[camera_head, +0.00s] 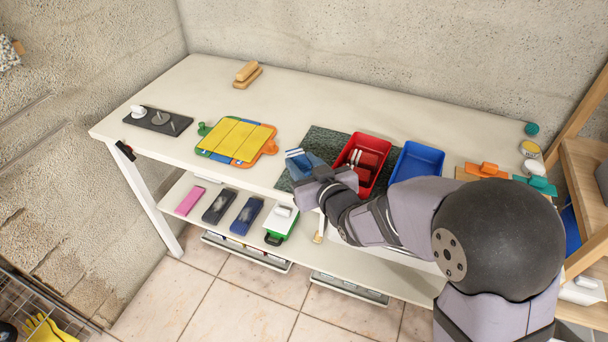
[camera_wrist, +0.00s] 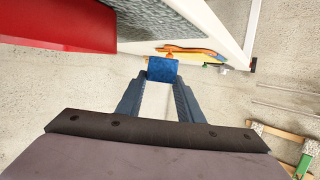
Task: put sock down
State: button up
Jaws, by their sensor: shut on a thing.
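My gripper (camera_head: 308,168) is above the front part of the dark speckled mat (camera_head: 322,138) on the table, just left of the red tray (camera_head: 345,149). It is shut on a blue folded piece, which I take to be the sock (camera_head: 296,155); it appears to have white stripes. In the wrist view the sock (camera_wrist: 162,70) shows as a small blue patch between the fingertips (camera_wrist: 161,82). Red pieces, one with white stripes, lie in the red tray. The blue tray (camera_head: 418,160) to its right looks empty. I cannot tell whether the sock touches the mat.
A yellow-topped board (camera_head: 238,139) lies left of the mat. A dark strip with knobs (camera_head: 158,121) and a wooden block (camera_head: 247,73) are farther left. Orange (camera_head: 487,171) and teal (camera_head: 541,184) pieces are at the right. The table's back middle is clear. A lower shelf holds several items.

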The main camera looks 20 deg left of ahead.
jog(key=shift+f, duration=2)
jog(key=shift+f, duration=0.1)
jog(key=shift+f, duration=0.1)
jog(key=o, duration=0.8)
jog(key=shift+r, duration=0.25)
jog(key=shift+b+v, duration=0.5)
jog(key=shift+v, duration=3.25)
jog(key=o, duration=0.3)
